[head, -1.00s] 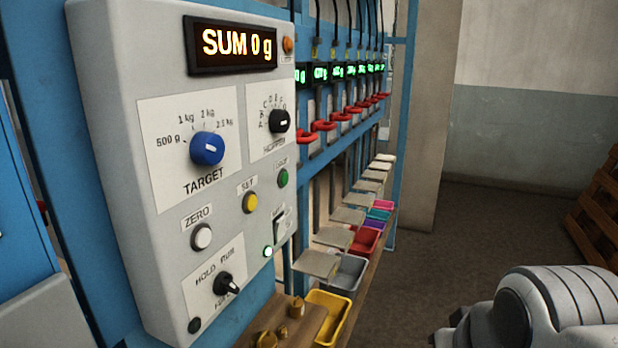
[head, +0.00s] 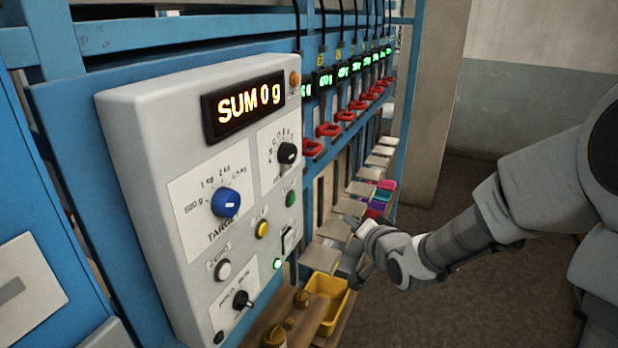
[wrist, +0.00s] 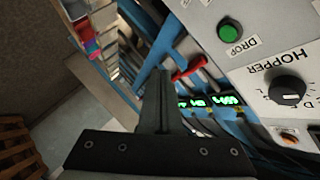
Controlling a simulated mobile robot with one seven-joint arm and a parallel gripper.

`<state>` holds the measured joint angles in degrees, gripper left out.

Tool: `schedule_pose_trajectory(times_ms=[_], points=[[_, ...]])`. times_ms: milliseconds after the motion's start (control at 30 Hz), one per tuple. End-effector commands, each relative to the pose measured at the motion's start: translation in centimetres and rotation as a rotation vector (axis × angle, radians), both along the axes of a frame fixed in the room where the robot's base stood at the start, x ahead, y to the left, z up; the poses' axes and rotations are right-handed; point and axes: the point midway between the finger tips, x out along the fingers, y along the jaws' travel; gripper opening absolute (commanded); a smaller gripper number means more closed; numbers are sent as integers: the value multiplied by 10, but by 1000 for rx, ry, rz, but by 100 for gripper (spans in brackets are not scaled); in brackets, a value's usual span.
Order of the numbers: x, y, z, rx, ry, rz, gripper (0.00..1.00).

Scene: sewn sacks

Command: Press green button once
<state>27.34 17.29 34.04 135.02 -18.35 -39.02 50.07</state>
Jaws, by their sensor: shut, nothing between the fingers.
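The green button (head: 290,198) sits on the right part of the grey control panel (head: 140,150), below the hopper knob (head: 288,153). In the wrist view the green button (wrist: 230,31) is at the upper right, above a DROP label. My gripper (head: 349,220) is in front of the small platforms, to the right of the panel and apart from the button. In the wrist view my gripper (wrist: 161,76) shows as dark fingers pressed together, empty, with the button to their right.
A yellow button (head: 262,229), a white button (head: 222,270), a rocker switch (head: 289,239) and a lit green lamp (head: 277,264) are close by on the panel. Red handles (head: 329,130) stick out along the blue frame. A yellow bin (head: 328,288) stands below.

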Motion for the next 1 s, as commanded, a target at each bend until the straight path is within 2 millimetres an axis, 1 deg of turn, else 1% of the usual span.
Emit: schedule_pose_trajectory(times_ms=[33,200,667,833,1000], points=[[2,5,6,50,-7,9,0],[5,17,15,152,-37,36,0],[6,21,15,166,-44,42,0],[11,35,14,165,-46,43,0],[19,58,13,165,-46,45,0]])
